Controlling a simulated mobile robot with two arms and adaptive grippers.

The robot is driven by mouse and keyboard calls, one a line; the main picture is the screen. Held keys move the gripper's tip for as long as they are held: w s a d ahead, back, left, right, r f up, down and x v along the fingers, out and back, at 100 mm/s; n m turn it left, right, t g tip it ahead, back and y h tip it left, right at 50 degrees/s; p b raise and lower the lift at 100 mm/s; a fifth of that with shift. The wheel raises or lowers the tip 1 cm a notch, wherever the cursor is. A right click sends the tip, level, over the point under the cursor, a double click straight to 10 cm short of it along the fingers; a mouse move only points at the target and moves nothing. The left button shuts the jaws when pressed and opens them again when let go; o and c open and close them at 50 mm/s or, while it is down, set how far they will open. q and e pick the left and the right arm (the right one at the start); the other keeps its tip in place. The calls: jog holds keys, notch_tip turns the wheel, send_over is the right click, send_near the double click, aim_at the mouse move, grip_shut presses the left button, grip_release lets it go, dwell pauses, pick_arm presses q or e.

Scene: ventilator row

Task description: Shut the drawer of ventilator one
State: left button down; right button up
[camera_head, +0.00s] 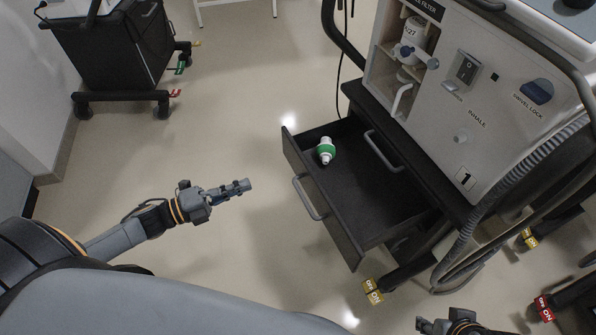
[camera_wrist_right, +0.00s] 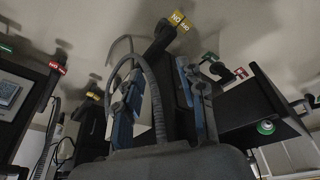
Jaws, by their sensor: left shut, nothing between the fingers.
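The black drawer (camera_head: 345,218) of ventilator one (camera_head: 455,110) is pulled out and has a grey bar handle (camera_head: 309,198) on its front. A white and green part (camera_head: 326,151) lies inside it. My left gripper (camera_head: 246,185) is shut and empty, to the left of the drawer front and apart from it. My right gripper shows only partly at the bottom edge of the head view (camera_head: 448,326). In the right wrist view its two fingers (camera_wrist_right: 158,85) stand apart with nothing held. That view appears upside down, with the drawer (camera_wrist_right: 248,108) at right.
A second handle (camera_head: 383,152) sits on the cart behind the open drawer. Caster feet with yellow (camera_head: 373,291) and red (camera_head: 544,309) tags stand below and right. Ribbed hoses (camera_head: 500,195) hang at the ventilator's right. A black cart (camera_head: 115,45) stands upper left. The floor left of the drawer is clear.

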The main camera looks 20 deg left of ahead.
pick_arm(q)
jog(key=b, duration=0.1)
send_near(302, 163)
jog(key=x, duration=0.6)
jog(key=shift+d+r+b, duration=0.15)
jog(key=shift+r+b, duration=0.05)
jog(key=shift+b, duration=0.2)
jog(key=shift+w+d, duration=0.3)
jog(key=shift+d, duration=0.05)
pick_arm(e)
jog(key=shift+w+a+f+t, duration=0.15)
jog(key=shift+w+t, duration=0.1)
jog(key=shift+w, duration=0.3)
jog(key=shift+w+a+f+t, duration=0.1)
jog(key=shift+w+a+t, duration=0.15)
jog(key=shift+w, duration=0.3)
jog(key=shift+w+a+f+t, duration=0.1)
jog(key=shift+w+t, duration=0.2)
jog(key=shift+w, duration=0.25)
